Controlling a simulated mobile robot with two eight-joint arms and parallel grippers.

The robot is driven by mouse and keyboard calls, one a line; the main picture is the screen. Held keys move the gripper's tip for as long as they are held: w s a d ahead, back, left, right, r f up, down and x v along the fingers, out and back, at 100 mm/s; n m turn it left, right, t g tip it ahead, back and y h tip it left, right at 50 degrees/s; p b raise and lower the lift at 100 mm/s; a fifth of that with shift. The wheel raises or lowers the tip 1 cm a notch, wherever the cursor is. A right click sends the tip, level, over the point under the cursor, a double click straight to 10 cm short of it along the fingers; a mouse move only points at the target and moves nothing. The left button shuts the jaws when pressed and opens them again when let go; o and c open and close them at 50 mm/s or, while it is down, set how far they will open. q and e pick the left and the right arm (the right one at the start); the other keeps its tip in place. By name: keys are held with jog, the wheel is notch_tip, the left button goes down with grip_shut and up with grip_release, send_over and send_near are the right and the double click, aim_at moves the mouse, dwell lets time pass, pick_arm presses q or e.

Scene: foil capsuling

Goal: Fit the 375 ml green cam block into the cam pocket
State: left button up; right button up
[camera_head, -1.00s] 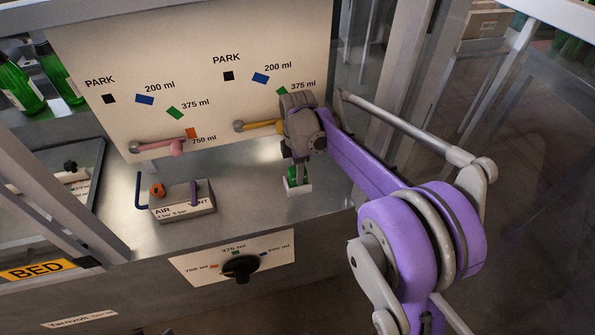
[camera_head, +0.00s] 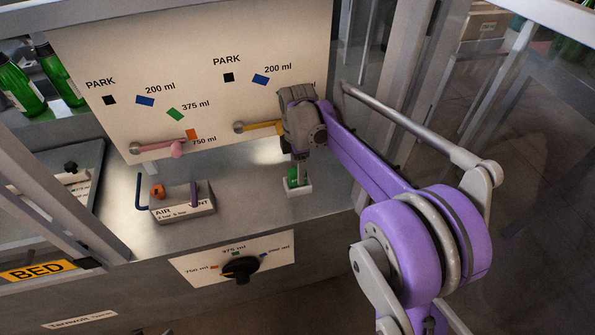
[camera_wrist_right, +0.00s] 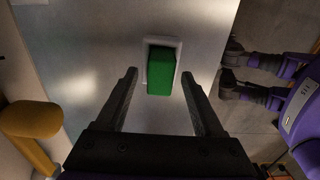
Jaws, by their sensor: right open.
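The green cam block (camera_wrist_right: 160,77) sits in the white-rimmed cam pocket (camera_wrist_right: 178,44) on the metal deck. In the wrist view the block stands out above the rim; how deep it sits cannot be told. In the head view the block (camera_head: 293,178) shows just above the white pocket (camera_head: 298,190), partly behind the fingers. My right gripper (camera_wrist_right: 159,73) is open, with one finger on each side of the block and a visible gap to both. It also shows from above in the head view (camera_head: 300,172). My left gripper cannot be made out.
A panel (camera_head: 180,60) with a pink lever (camera_head: 160,147) and a yellow lever (camera_head: 258,127) stands behind the deck. An air/vent box (camera_head: 184,206) is left of the pocket. A black selector knob (camera_head: 240,269) is on the front face. The deck around the pocket is clear.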

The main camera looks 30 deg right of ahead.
notch_tip(320, 180, up, 10)
jog(key=p, duration=0.1)
jog(key=s+a+f+m+t, duration=0.1)
jog(key=s+a+f+m, duration=0.2)
jog(key=s, duration=0.4)
jog(key=s+a+f+m+t, duration=0.2)
jog(key=s+a+f+m, duration=0.2)
jog(key=s+m, duration=0.3)
jog(key=s+a+f+m+t, duration=0.2)
jog(key=s+f+m, duration=0.3)
jog(key=s, duration=0.4)
jog(key=shift+a, duration=0.7)
notch_tip(320, 180, up, 7)
jog(key=w+p, duration=0.1)
jog(key=p, duration=0.5)
jog(key=shift+w+f, duration=0.15)
jog(key=shift+w, duration=0.1)
jog(key=shift+w, duration=0.15)
